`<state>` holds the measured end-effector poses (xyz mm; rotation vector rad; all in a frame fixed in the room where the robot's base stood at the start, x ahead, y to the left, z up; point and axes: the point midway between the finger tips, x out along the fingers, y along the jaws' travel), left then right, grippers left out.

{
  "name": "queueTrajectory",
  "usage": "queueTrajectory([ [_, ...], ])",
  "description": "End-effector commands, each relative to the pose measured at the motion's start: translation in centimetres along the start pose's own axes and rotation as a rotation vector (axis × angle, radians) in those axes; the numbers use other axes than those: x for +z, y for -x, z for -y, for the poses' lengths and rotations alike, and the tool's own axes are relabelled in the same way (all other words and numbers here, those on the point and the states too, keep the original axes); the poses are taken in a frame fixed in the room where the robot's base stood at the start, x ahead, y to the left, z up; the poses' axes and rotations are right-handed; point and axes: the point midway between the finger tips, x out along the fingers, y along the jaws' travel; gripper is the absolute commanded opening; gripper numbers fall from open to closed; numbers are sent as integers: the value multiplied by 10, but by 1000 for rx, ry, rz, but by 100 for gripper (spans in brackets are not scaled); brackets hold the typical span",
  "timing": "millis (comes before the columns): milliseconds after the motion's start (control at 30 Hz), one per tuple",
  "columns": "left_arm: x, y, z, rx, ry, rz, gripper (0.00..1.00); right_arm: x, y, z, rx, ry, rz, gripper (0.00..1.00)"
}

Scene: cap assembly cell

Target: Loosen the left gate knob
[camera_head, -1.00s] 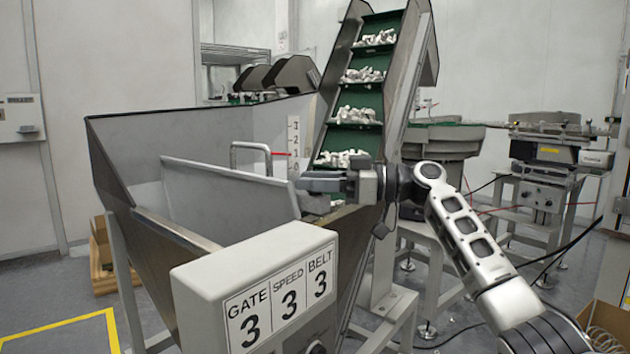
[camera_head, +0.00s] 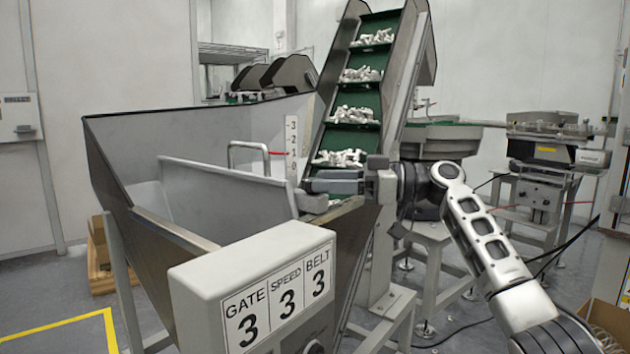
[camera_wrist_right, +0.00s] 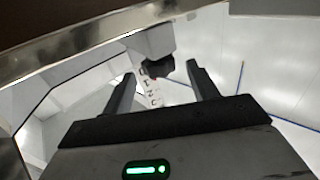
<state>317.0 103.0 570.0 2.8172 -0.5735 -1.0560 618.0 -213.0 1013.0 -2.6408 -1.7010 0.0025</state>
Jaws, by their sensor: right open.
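My right gripper (camera_head: 312,185) is at the hopper's right wall, pointing left, in the head view. In the right wrist view the same gripper (camera_wrist_right: 163,82) is open, with its two dark fingers apart. A small dark knob (camera_wrist_right: 158,67) shows between and beyond the fingertips, below a grey block (camera_wrist_right: 150,42). I cannot tell whether the fingers touch it. No knob can be made out by the gripper in the head view. The grey gate plate (camera_head: 225,195) slopes inside the hopper, near a scale strip (camera_head: 292,140) and a red pointer (camera_head: 278,153). My left gripper is out of view.
The hopper (camera_head: 150,230) fills the left and middle. A control box (camera_head: 240,265) reading GATE 3, SPEED 3, BELT 3 stands in front. The green conveyor (camera_head: 350,95) with white parts rises behind my gripper. A bent handle (camera_head: 232,150) stands above the gate plate.

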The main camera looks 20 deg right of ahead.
Motion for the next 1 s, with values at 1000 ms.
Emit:
queueTrajectory([
  [1000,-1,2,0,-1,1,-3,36,0,127,0,-2,0,0,59],
])
